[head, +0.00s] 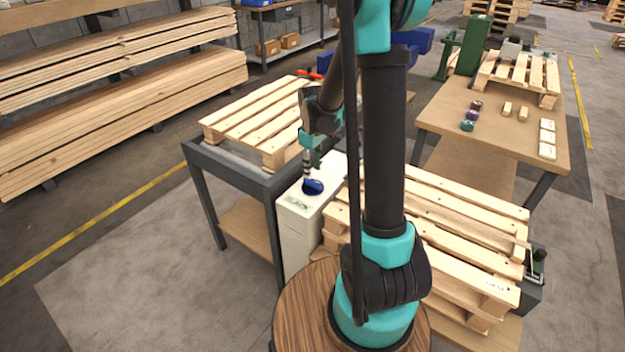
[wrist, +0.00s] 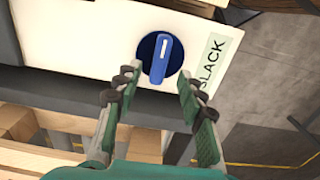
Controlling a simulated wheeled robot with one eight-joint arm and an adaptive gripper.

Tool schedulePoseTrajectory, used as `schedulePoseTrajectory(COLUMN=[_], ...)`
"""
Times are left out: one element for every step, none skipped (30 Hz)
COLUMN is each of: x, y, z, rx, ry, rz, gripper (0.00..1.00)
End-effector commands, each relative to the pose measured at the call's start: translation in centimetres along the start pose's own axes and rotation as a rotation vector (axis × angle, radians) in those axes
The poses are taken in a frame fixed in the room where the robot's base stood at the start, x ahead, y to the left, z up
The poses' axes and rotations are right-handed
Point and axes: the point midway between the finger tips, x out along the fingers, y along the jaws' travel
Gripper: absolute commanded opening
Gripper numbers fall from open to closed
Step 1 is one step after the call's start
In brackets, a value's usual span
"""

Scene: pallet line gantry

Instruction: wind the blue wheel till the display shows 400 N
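The blue wheel (wrist: 153,52) is a round blue knob with a raised grip bar and a white line, set on a white panel (wrist: 90,30). A label ending in "LACK" (wrist: 212,62) is beside it. In the head view the wheel (head: 313,187) sits on top of the white cabinet (head: 298,240). My gripper (wrist: 160,76) is open, its fingertips on either side of the wheel's near edge; I cannot tell whether they touch it. In the head view my gripper (head: 309,172) is just above the wheel. No readable display shows.
A pallet (head: 255,120) lies on a dark-framed table (head: 200,158) left of the cabinet. Stacked pallets (head: 470,235) stand to the right, close to my arm. A wooden workbench (head: 500,135) with small items is further back right. The floor at front left is clear.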

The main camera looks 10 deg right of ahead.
Motion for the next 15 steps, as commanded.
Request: schedulePoseTrajectory(x=[1.0,1.5,2.1,2.5,3.0,3.4,3.8,4.1,4.4,4.6,4.8,5.0,5.2,5.3,5.4], y=[0.0,0.1,0.0,0.0,0.0,0.0,0.0,0.0,0.0,0.0,0.0,0.0,0.0,0.0,0.0], z=[-0.1,-0.1,0.0,0.0,0.0,-0.1,0.0,0.0,-0.1,0.0,0.0,0.0,0.0,0.0,0.0], rx=[0.000,0.000,0.000,0.000,0.000,0.000,0.000,0.000,0.000,0.000,0.000,0.000,0.000,0.000,0.000], ry=[0.000,0.000,0.000,0.000,0.000,0.000,0.000,0.000,0.000,0.000,0.000,0.000,0.000,0.000,0.000], rz=[0.000,0.000,0.000,0.000,0.000,0.000,0.000,0.000,0.000,0.000,0.000,0.000,0.000,0.000,0.000], gripper=[0.40,0.40,0.40,0.40,0.40,0.40,0.40,0.40,0.40,0.40,0.40,0.40,0.40,0.40,0.40])
